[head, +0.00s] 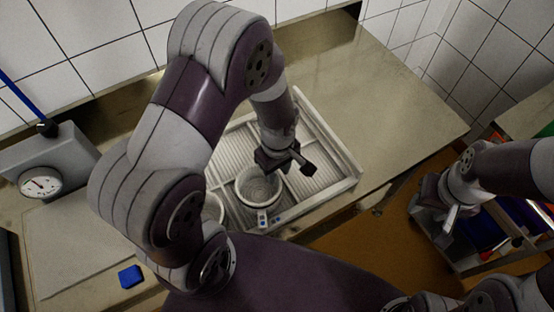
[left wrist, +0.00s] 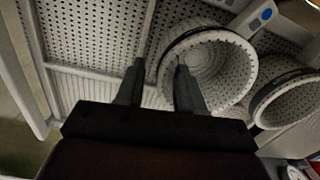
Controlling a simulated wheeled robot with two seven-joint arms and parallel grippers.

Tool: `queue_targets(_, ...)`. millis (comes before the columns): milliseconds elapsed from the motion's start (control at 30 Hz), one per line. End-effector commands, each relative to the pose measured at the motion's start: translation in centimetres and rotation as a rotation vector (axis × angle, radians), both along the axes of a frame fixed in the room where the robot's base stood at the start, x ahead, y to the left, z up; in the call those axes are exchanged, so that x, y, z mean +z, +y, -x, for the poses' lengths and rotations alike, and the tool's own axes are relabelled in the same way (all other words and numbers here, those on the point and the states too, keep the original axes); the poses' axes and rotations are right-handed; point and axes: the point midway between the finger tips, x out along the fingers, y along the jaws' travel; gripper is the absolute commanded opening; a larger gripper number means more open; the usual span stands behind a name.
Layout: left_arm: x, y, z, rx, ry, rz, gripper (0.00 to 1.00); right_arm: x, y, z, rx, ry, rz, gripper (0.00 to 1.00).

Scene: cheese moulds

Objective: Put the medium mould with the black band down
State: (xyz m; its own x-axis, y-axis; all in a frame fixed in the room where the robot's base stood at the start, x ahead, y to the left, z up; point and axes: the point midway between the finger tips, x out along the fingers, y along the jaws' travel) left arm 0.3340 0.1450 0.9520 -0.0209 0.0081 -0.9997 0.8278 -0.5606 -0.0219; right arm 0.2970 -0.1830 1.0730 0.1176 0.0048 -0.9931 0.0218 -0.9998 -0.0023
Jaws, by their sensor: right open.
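A white perforated mould (head: 258,190) stands upright in the ribbed draining tray (head: 345,180). In the left wrist view this mould (left wrist: 235,75) shows a dark band around its outer wall. My left gripper (head: 287,162) is over its rim. In the left wrist view my left gripper (left wrist: 160,78) has its fingers apart, one over the mould's opening and one outside its wall, with a gap visible beside the wall. A second white mould (head: 212,208), also with a dark band (left wrist: 283,84), stands next to it. My right gripper (head: 450,215) is open and empty, away from the tray.
A grey box with a round dial (head: 40,182) stands at the left. A small tag with a blue mark (head: 263,218) is at the tray's front. The steel table (head: 390,115) is clear right of the tray.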

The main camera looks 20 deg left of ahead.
Motion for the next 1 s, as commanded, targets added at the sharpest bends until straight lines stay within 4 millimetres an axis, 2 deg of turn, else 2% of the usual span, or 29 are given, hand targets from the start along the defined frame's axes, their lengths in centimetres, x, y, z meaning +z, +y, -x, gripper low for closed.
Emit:
queue_targets(300,8.1,-0.1,-0.3,0.0,-0.007,0.001,0.37,-0.5,0.0,0.0,0.0,0.0,0.0,0.45)
queue_targets(500,10.6,0.1,-0.1,-0.035,-0.007,0.002,0.37,-0.6,0.0,0.0,0.0,0.0,0.0,0.45)
queue_targets(567,11.0,0.6,0.3,-0.135,-0.017,0.006,0.37,-0.6,0.0,0.0,0.0,0.0,0.0,0.45)
queue_targets(800,11.6,3.3,3.0,-0.8,-0.103,-0.015,0.37,-0.6,0.0,0.0,0.0,0.0,0.0,0.45)
queue_targets(900,11.5,3.7,3.6,-0.952,-0.121,-0.031,0.37,-0.6,0.0,0.0,0.0,0.0,0.0,0.45)
queue_targets(1000,11.5,3.9,3.8,-1.0,-0.125,-0.037,0.37,-0.6,0.0,0.0,0.0,0.0,0.0,0.45)
